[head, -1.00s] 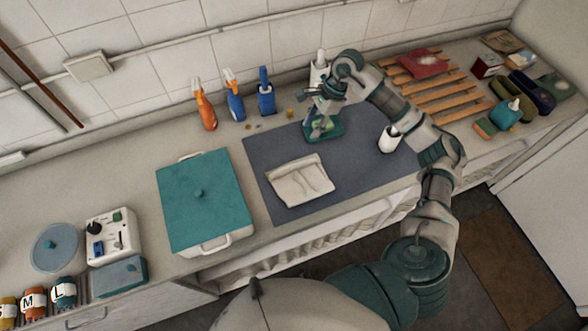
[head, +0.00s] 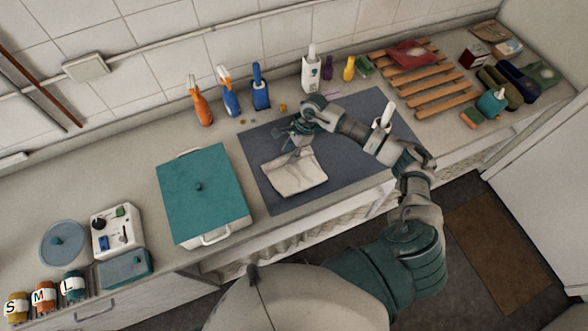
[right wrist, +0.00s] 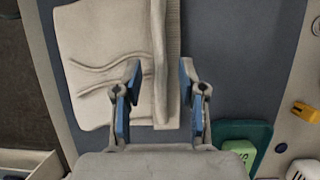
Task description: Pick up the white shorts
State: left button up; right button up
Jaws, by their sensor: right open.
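The white shorts (head: 296,174) lie folded flat on the dark grey mat (head: 350,170). They also show in the right wrist view (right wrist: 105,50), with a raised fold along their right side. My right gripper (head: 293,146) is over the back edge of the shorts. In the right wrist view my right gripper (right wrist: 160,75) is open, its two fingers on either side of the folded edge. I cannot tell whether the fingertips touch the cloth. My left gripper is not in view.
A teal-lidded box (head: 203,190) stands left of the mat. A white bottle (head: 382,118) stands behind my right arm. Spray bottles (head: 229,92) line the wall. A wooden rack (head: 430,85) is at the right. A teal tray with a green block (right wrist: 242,150) is near the gripper.

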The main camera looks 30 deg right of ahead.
jog(key=shift+w+a+f, duration=0.1)
jog(key=shift+a+f, duration=0.15)
jog(key=shift+f, duration=0.4)
jog(key=shift+d, duration=0.15)
grip_shut()
jog(key=shift+r, duration=0.15)
